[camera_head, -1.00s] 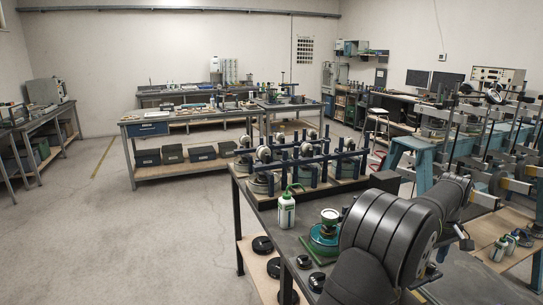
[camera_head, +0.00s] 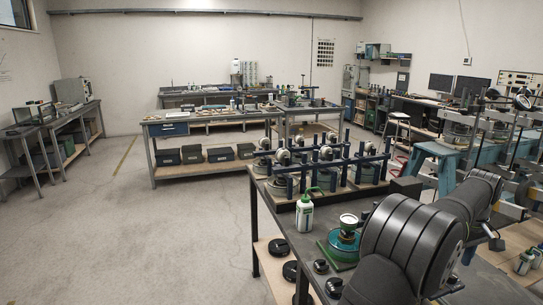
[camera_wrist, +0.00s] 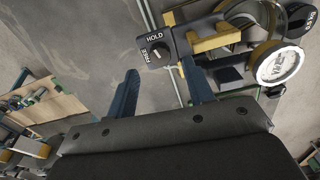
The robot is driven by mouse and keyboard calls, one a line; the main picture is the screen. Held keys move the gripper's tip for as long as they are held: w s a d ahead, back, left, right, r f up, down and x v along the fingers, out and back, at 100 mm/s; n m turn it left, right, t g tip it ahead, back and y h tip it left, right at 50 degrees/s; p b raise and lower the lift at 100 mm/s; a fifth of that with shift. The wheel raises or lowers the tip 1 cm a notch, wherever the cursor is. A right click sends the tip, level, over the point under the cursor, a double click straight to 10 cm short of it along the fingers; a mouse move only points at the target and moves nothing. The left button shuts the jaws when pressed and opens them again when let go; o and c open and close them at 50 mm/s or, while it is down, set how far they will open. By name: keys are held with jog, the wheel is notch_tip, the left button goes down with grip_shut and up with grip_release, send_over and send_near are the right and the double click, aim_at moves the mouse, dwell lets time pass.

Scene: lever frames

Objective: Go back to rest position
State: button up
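My gripper (camera_wrist: 160,82) shows in the wrist view with its two blue fingers spread apart and nothing between them. Bare grey floor shows past the fingertips. Just beyond the right finger is a dark lever plate (camera_wrist: 157,52) marked HOLD and FREE, with a round white dial (camera_wrist: 278,66) farther right. I cannot tell if the finger touches the plate. In the head view my dark, rounded arm reaches over the near bench at the lower right. My gripper cannot be made out there.
The near bench (camera_head: 268,225) carries a row of blue lever frames (camera_head: 322,165), a white bottle (camera_head: 304,213) with a green top and a green-based dial device (camera_head: 344,240). Teal frames stand at the right. The floor (camera_head: 150,235) at left is clear.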

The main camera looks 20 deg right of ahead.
notch_tip(320, 180, up, 4)
jog(key=shift+f, duration=0.1)
notch_tip(320, 180, down, 8)
jog(key=shift+f, duration=0.25)
jog(key=shift+r+n, duration=0.15)
jog(key=shift+n, duration=0.75)
jog(key=n, duration=0.3)
jog(key=shift+n, duration=0.4)
jog(key=n, duration=0.6)
notch_tip(320, 180, up, 16)
jog(key=shift+r+n, duration=0.25)
jog(key=shift+n, duration=0.05)
